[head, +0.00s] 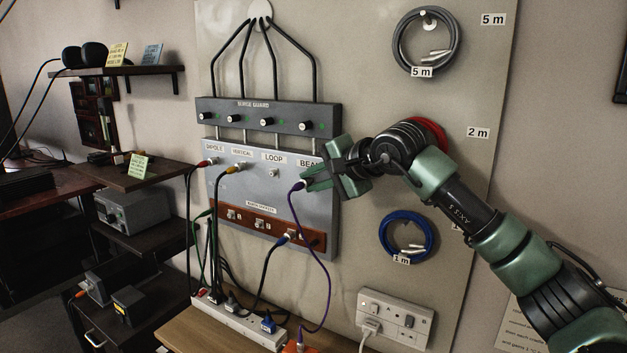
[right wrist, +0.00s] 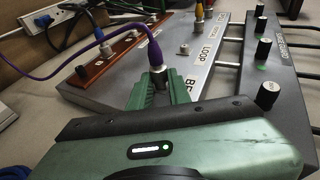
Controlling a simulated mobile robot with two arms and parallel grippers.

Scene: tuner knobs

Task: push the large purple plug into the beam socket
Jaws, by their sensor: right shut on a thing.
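The large purple plug (head: 298,186), with its purple cable hanging down, is at the lower left of the BEAM label (head: 309,163) on the grey panel (head: 262,198). My right gripper (head: 309,181) reaches in from the right and is shut on the plug. In the right wrist view the purple plug (right wrist: 155,54) has a metal collar and stands between the green fingertips (right wrist: 160,88). The beam socket is hidden by the plug and fingers, so I cannot tell whether the plug is seated in it. My left gripper is not in view.
Red (head: 207,162) and yellow (head: 236,167) plugs sit on the panel's left; the LOOP socket (head: 274,172) is bare. The surge guard box (head: 268,118) with black knobs is above. A blue plug (head: 282,240) is below. Coiled cables (head: 405,237) hang to the right.

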